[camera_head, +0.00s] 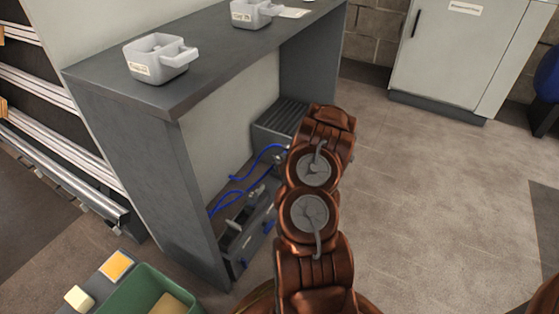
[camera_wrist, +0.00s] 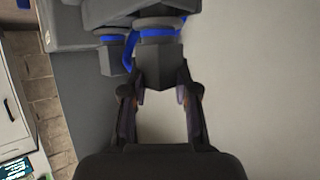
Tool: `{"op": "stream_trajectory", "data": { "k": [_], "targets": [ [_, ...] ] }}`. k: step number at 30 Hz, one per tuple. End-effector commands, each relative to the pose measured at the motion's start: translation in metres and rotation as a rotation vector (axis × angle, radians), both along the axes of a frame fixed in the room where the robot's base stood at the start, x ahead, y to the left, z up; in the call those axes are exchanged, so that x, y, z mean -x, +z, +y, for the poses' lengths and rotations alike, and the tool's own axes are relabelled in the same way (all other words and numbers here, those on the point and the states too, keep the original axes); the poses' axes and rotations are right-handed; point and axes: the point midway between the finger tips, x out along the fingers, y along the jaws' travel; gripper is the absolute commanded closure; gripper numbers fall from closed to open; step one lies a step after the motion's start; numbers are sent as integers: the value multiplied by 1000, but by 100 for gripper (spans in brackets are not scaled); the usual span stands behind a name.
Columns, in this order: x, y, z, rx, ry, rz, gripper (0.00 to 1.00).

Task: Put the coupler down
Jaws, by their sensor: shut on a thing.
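My gripper (camera_wrist: 167,93) shows in the wrist view, its two fingers closed on the lower end of a dark grey block-shaped coupler (camera_wrist: 164,66). A blue band (camera_wrist: 158,32) circles the coupler above the fingertips. The coupler's upper end meets or overlaps a grey body (camera_wrist: 128,9); I cannot tell whether they touch. A similar dark fitting with a blue band (camera_wrist: 111,42) sits just left of it. In the head view my copper-coloured arm reaches toward the grey counter, and neither gripper nor coupler can be made out there.
Under the counter (camera_head: 215,52) stand a ribbed grey unit (camera_head: 275,122), blue hoses (camera_head: 228,198) and a grey box (camera_head: 238,240). Two labelled grey bins (camera_head: 158,62) (camera_head: 250,14) stand on top. A green crate (camera_head: 138,287) is at lower left. Floor at right is clear before a cabinet (camera_head: 447,55).

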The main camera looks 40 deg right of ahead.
Motion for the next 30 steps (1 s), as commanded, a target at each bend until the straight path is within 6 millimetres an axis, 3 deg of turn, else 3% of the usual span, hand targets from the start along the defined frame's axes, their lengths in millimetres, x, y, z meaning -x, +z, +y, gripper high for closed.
{"op": "stream_trajectory", "data": {
  "k": [5, 6, 12, 24, 30],
  "targets": [
    [0, -3, 0, 0, 0, 0, 100],
    [0, -3, 0, 0, 0, 0, 67],
    [0, -3, 0, 0, 0, 0, 46],
    [0, 0, 0, -1, 0, 0, 46],
    [17, 10, 8, -4, -3, 0, 46]
  ]
}}
